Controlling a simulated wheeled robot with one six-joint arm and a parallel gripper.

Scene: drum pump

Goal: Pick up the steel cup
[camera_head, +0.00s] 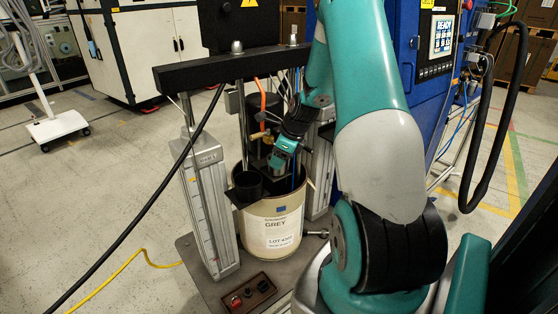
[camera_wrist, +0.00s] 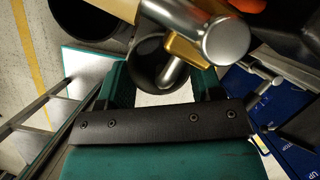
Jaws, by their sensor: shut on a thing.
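The steel cup (camera_wrist: 147,68) shows in the wrist view as a round dark opening with a grey rim. It sits between the two teal fingers of my gripper (camera_wrist: 162,82), which is shut on it. A shiny steel pipe (camera_wrist: 205,38) with a gold-coloured band (camera_wrist: 186,50) reaches over the cup and hides part of its mouth. In the head view my gripper (camera_head: 286,148) is above the drum (camera_head: 270,225) labelled grey, beside the brass fitting.
A black round container (camera_head: 248,184) hangs at the drum's left rim, and it also shows in the wrist view (camera_wrist: 88,20). Grey posts (camera_head: 207,200) and a black crossbeam (camera_head: 230,66) frame the drum. A blue cabinet (camera_head: 425,100) stands at the right. A black cable crosses at left.

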